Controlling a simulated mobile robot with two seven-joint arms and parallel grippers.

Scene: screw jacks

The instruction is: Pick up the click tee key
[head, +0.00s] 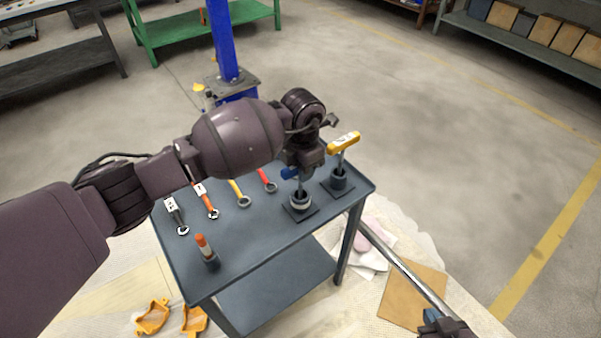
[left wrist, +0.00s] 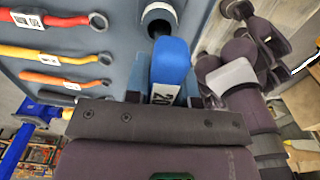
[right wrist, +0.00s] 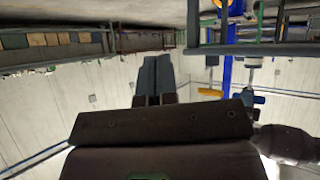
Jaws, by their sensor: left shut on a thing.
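A tee key with a blue handle (left wrist: 170,65) bearing a white label is between the fingers of my left gripper (left wrist: 165,88). In the head view its blue end (head: 289,173) shows beside the gripper, above a jack (head: 300,202) with a pale ring. The gripper hides most of the key, and I cannot tell whether its shank is clear of the jack. A second tee key with a yellow handle (head: 343,142) stands in the dark jack (head: 339,181) to the right. My right gripper (right wrist: 155,78) has its fingers together, empty, away from the table.
The grey table (head: 250,240) carries a red wrench (head: 267,181), a yellow wrench (head: 238,193), an orange wrench (head: 206,201), a black wrench (head: 176,216) and an orange-capped tube (head: 206,250). Orange pieces (head: 152,316) lie on the floor. A blue post (head: 223,40) stands behind.

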